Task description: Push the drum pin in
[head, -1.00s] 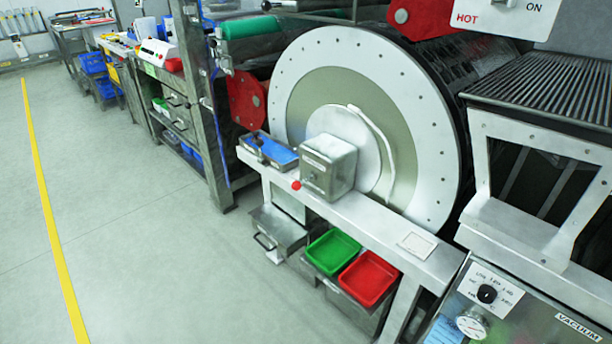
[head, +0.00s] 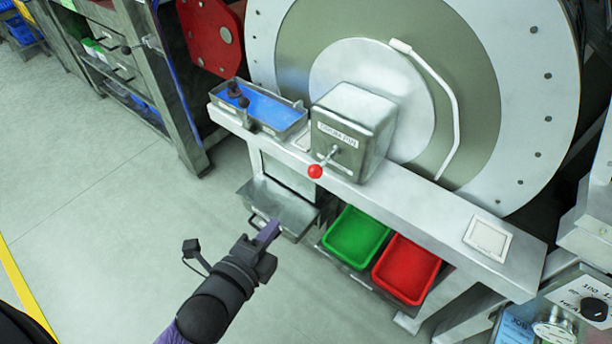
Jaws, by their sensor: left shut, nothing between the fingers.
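The drum pin is a short metal rod with a red ball knob (head: 315,171). It sticks out of the front of a grey metal box (head: 352,128) that carries a label with small lettering. The box stands on a pale metal ledge (head: 408,205) in front of the large round drum (head: 470,80). My left gripper (head: 268,232) is shut and empty, in front of the ledge, below and to the left of the red knob and apart from it. My right gripper is not in view.
A tray with a blue lining (head: 262,109) and dark knobs sits on the ledge left of the box. Below are an open metal drawer (head: 278,206), a green bin (head: 355,238) and a red bin (head: 406,270). The floor at left is clear.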

